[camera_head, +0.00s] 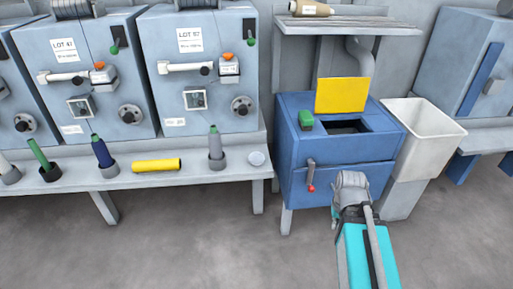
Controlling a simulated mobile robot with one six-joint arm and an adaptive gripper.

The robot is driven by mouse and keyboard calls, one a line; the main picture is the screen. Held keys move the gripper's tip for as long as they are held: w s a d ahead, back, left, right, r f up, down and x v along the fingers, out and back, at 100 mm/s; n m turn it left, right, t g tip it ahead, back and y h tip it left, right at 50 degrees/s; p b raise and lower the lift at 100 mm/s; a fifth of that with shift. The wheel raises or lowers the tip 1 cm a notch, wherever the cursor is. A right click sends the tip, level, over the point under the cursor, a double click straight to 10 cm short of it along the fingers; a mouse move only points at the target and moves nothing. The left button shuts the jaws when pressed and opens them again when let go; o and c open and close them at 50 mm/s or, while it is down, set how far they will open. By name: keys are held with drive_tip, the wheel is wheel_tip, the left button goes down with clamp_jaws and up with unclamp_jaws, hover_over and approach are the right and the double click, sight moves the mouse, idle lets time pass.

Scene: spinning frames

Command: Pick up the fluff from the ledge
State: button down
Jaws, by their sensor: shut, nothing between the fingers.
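A small pale, rounded tuft that looks like the fluff (256,158) lies on the grey ledge (205,177) near its right end, just right of a grey spool on a peg. My gripper (352,182) is at the end of my teal arm, in front of the blue box and well to the right of and below the fluff in the picture. It is shut and empty. Its fingertips are hard to make out at this size.
On the ledge stand green, dark blue and grey spools, and a yellow tube (157,165) lies flat. Spinning machines (200,70) rise behind it. The blue box (333,150) with raised yellow lid and a white bin (424,125) stand right. The floor in front is clear.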

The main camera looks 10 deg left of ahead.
wheel_tip(320, 180, up, 63)
drive_tip(key=p, duration=6.1)
drive_tip(key=shift+f, duration=0.2)
drive_tip(key=c, duration=1.4)
unclamp_jaws()
